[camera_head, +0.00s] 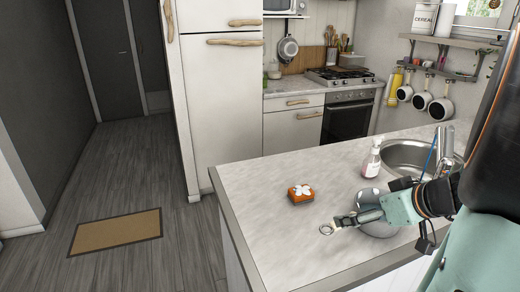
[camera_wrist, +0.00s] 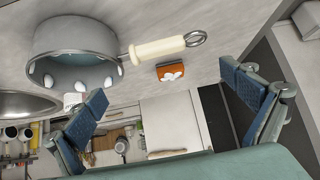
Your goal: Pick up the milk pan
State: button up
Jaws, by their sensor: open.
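The milk pan (camera_head: 380,229) is a grey metal pan on the island counter, partly hidden by my gripper in the head view. Its pale handle with a metal ring at the end points left. In the wrist view the pan (camera_wrist: 75,48) is at the upper left, with its cream handle (camera_wrist: 158,49) reaching right. My gripper (camera_head: 372,214) is over the pan in the head view. In the wrist view my gripper (camera_wrist: 165,100) shows two blue-padded fingers spread wide, with nothing held between them. The handle appears beyond the fingers, not clearly between them.
An orange block with a white top (camera_head: 301,193) lies left of the pan. A soap bottle (camera_head: 371,158) stands behind the pan, beside the sink (camera_head: 410,154). The counter's left part is bare. A stove (camera_head: 346,78) and a fridge (camera_head: 221,95) stand across the aisle.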

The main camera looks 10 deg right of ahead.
jog(key=shift+d+f+p+x, duration=0.1)
jog(key=shift+d+p+x, duration=0.05)
jog(key=shift+x, duration=1.1)
jog(key=shift+d+f+p+x, duration=0.1)
jog(key=shift+d+p+x, duration=0.05)
jog(key=shift+x, duration=1.05)
jog(key=shift+d+f+p+x, duration=0.1)
jog(key=shift+d+p+x, duration=0.1)
jog(key=shift+x, duration=1.05)
jog(key=shift+s, duration=0.2)
jog(key=c, duration=1.9)
jog(key=shift+r, duration=0.15)
jog(key=shift+c, duration=0.2)
